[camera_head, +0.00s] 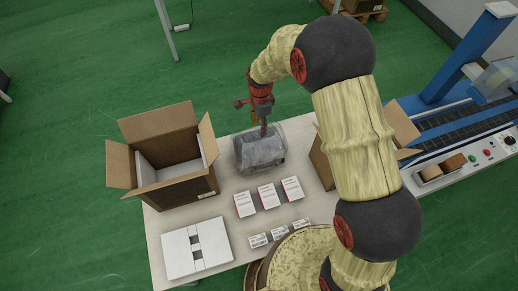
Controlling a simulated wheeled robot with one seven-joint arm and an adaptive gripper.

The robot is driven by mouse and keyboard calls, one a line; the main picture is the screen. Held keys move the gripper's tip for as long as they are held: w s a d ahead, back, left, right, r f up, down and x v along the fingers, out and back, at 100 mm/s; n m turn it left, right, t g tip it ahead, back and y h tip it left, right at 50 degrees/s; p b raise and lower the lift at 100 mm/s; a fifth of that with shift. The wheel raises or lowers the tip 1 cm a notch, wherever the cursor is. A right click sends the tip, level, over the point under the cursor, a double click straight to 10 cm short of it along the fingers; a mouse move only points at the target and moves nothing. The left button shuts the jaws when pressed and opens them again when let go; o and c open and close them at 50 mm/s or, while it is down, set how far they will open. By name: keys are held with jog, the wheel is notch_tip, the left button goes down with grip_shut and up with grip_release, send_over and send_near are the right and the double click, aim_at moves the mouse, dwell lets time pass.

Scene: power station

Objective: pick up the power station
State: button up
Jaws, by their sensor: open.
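The power station (258,155) is a grey, box-like unit that looks wrapped in clear plastic. It sits on the pale table between the two cardboard boxes. My gripper (264,130) is above its top, pointing down, with the fingertips at or just over the upper surface. Whether they touch it cannot be made out. The gripper is open, though its fingers are small and partly merge with the power station in this view.
An open cardboard box (173,164) stands left on the table (229,188); another open box (322,160) is right, partly behind my arm. Several small white boxes (267,195) lie in front. A flat white package (197,249) is front left. A blue-framed conveyor (455,120) stands right.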

aim_at(259, 135)
jog(key=f+b, duration=0.1)
jog(key=f, duration=0.2)
jog(key=f+b, duration=0.1)
jog(key=f, duration=0.2)
jog(key=f+b, duration=0.1)
jog(key=f, duration=0.2)
jog(key=shift+s+a, duration=0.15)
jog(key=shift+a, duration=0.1)
jog(key=shift+r, duration=0.15)
jog(key=shift+c, duration=1.2)
jog(key=c, duration=0.7)
grip_shut()
jog(key=shift+w+r, duration=0.15)
jog(key=shift+w, duration=0.05)
